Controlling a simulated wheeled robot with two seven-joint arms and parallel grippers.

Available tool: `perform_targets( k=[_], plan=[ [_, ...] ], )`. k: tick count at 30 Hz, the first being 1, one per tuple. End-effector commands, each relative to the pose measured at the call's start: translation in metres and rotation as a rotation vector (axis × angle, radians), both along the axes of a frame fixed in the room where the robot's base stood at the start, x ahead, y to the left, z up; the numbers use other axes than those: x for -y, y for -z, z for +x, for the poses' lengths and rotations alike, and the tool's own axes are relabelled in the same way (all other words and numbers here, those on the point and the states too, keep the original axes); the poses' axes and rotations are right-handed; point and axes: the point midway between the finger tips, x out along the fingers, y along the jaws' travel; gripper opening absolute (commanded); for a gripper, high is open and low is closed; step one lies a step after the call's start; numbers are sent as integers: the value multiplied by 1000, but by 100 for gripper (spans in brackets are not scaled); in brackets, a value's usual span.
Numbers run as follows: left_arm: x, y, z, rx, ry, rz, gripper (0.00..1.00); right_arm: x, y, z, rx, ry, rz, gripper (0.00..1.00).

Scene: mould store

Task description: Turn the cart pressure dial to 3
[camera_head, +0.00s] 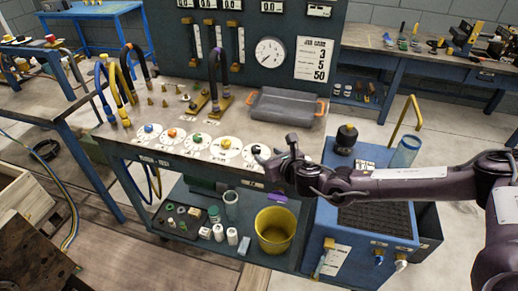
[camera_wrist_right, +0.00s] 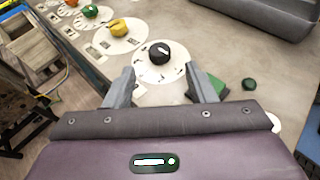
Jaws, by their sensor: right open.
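A row of dials on round white scales runs along the front of the cart top (camera_head: 262,110). The black dial (camera_head: 256,150) is at the right end, and its knob also shows in the right wrist view (camera_wrist_right: 160,53). To its left are a yellow dial (camera_head: 225,144), a green dial (camera_head: 197,138), an orange dial (camera_head: 172,133) and a blue dial (camera_head: 148,128). I cannot read which one is for pressure. My right gripper (camera_head: 272,157) is open and empty. In the wrist view, the black knob stands ahead, between the lines of its fingers, not gripped. My left gripper is not in view.
A job card (camera_head: 317,60) on the back panel reads 3, 5, 50, beside a round gauge (camera_head: 270,52). A grey tray (camera_head: 287,108) sits behind the dials. A green block (camera_wrist_right: 207,83) is close by the right finger. A yellow bucket (camera_head: 276,230) stands below.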

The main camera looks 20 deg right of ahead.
Motion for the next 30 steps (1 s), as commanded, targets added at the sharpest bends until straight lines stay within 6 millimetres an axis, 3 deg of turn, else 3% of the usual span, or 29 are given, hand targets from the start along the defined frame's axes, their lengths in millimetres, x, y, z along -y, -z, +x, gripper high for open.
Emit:
perform_targets(
  k=[15, 27, 30],
  plan=[
    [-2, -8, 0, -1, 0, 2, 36, -13, 25, 60, 0, -1, 2, 50],
    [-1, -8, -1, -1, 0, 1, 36, -14, 28, 67, -1, 1, 4, 50],
    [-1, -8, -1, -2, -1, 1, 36, -14, 28, 67, -1, 1, 4, 40]
  ],
)
